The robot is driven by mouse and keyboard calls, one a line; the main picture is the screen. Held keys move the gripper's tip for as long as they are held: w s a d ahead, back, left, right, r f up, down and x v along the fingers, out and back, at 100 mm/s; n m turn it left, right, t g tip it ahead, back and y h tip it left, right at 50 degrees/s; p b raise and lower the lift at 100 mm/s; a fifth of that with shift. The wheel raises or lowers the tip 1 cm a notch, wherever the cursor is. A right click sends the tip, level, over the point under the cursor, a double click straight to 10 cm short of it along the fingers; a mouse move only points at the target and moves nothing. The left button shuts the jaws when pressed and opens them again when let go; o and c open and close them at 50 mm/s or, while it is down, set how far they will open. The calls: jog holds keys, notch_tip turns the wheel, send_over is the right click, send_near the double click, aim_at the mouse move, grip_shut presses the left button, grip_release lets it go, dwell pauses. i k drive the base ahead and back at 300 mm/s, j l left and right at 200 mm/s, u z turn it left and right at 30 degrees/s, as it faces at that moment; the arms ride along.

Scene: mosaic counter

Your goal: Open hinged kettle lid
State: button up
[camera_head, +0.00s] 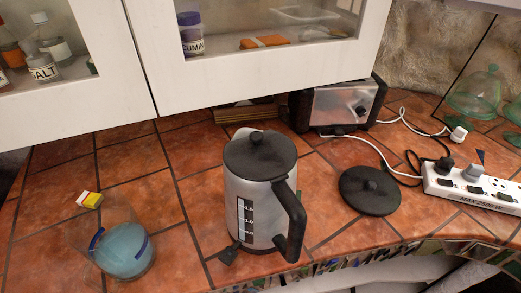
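The kettle (262,200) stands upright on the tiled counter near its front edge. It has a silver body, a water gauge with marks, and a black handle (292,220) toward the front right. Its black round lid (260,153) with a small knob lies flat and closed on top. The hinge cannot be made out. My gripper is not in view.
A glass with bluish content (122,250) and a small yellow-red box (89,200) are left. A toaster (338,105), cords and a power strip (472,188) stand behind and right. White cabinets (260,75) overhang the counter's back.

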aim_at(268, 155)
jog(key=j+u, duration=0.45)
jog(key=i+j+u, duration=0.15)
jog(key=j+u, duration=0.35)
jog(key=j, duration=0.1)
